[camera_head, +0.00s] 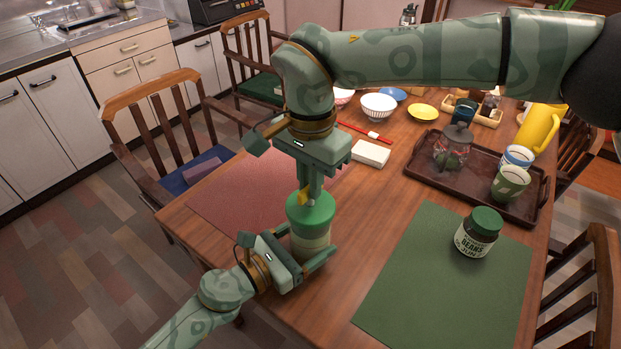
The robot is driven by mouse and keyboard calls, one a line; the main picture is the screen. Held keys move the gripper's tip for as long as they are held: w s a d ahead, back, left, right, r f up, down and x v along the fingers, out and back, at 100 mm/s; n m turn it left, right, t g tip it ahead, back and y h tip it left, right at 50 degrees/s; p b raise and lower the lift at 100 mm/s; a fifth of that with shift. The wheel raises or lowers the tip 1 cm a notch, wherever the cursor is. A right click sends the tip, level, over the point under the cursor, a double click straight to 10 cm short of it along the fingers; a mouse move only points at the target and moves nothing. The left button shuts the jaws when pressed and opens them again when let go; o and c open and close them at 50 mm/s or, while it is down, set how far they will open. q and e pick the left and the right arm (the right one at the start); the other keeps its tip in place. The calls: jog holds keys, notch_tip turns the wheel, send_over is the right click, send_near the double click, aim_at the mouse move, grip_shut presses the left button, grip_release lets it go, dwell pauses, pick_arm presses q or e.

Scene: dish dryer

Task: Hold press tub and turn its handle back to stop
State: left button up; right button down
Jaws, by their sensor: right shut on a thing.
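The press tub (310,241) stands upright near the left front part of the table.
A green mat (410,290) carries a green-lidded beans jar (477,233) to the right. A brown tray (410,165) holds cups and a glass jar. A red mat (232,202) lies left of the tub. Bowls and a white box (371,153) stand behind.

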pick_arm(q)
jog(key=shift+f, duration=0.1)
pick_arm(e)
jog(key=shift+w+d, duration=0.1)
jog(key=shift+w, duration=0.05)
jog(key=c, duration=1.5)
grip_release()
notch_tip(320, 180, up, 12)
pick_arm(q)
jog(key=o, duration=1.5)
